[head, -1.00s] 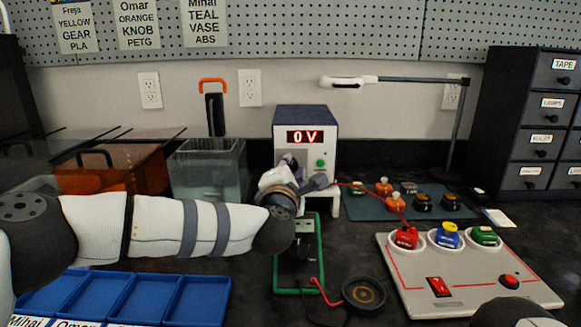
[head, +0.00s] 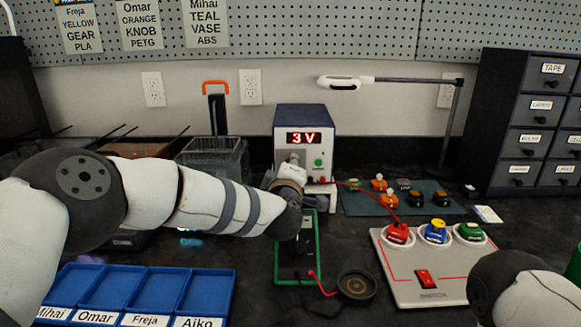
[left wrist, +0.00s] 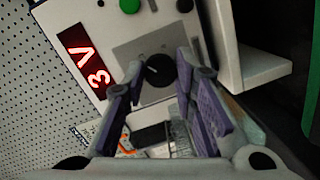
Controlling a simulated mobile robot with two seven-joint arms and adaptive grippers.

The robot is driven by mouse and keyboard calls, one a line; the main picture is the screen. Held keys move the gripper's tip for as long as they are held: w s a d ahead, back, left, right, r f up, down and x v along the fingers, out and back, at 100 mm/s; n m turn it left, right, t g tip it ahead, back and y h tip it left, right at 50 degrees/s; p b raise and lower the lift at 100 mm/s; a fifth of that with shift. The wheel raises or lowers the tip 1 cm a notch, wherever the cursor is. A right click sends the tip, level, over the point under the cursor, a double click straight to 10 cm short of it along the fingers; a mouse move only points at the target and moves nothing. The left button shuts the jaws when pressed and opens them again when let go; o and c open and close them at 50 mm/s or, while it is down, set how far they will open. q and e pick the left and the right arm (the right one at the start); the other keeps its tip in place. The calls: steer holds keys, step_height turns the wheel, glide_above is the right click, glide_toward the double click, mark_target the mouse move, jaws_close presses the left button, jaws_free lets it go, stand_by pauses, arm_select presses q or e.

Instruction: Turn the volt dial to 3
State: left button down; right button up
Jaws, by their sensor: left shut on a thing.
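The power supply (head: 320,121) is a white box with a dark top at the back of the bench. Its red display (head: 303,138) reads 3 V, and the same display shows sideways in the left wrist view (left wrist: 87,63). The black volt dial (left wrist: 159,70) is on its front panel; in the head view my gripper hides it. My left gripper (left wrist: 162,76) is shut on the dial, with a purple-padded finger on each side of it. In the head view the left gripper (head: 297,166) is against the panel. My right gripper is out of view.
A green-framed meter (head: 313,265) lies below my left wrist. A board with coloured caps (head: 410,285) and a blue mat of parts (head: 425,190) are to the right. Blue labelled trays (head: 130,292) are at front left. A clear tank (head: 228,155) stands left of the supply.

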arm_select(q)
steer(key=shift+r+m, duration=0.1)
steer(key=shift+m, duration=0.3)
stand_by(0.3)
steer(key=c, duration=1.3)
jaws_free()
steer(key=s, duration=0.7)
steer(key=s+r, duration=0.1)
steer(key=s, duration=0.3)
steer(key=shift+s+a+r, duration=0.1)
steer(key=shift+s+a, duration=0.25)
steer(key=shift+s, duration=0.1)
